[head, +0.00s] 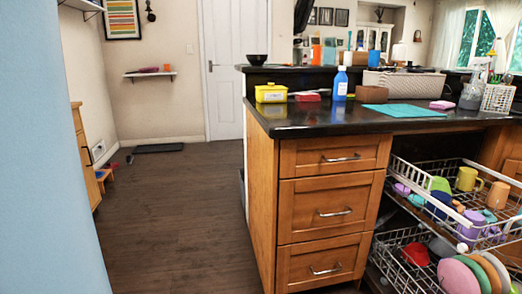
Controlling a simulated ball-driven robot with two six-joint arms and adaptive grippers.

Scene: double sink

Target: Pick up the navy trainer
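I cannot make out the navy trainer for certain. A small dark item (130,159) lies on the floor at the far left, beside the dark doormat. It is too small to tell whether it is a shoe. A low wooden piece with orange and blue parts (104,175) stands close by against the left wall. Neither of my grippers shows in the head view.
A pale blue surface (45,150) fills the near left. The dark wood floor (175,215) is open from there to the dark doormat (158,148) and white door (222,70). A wooden counter (335,211) and pulled-out dish racks (400,250) block the right.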

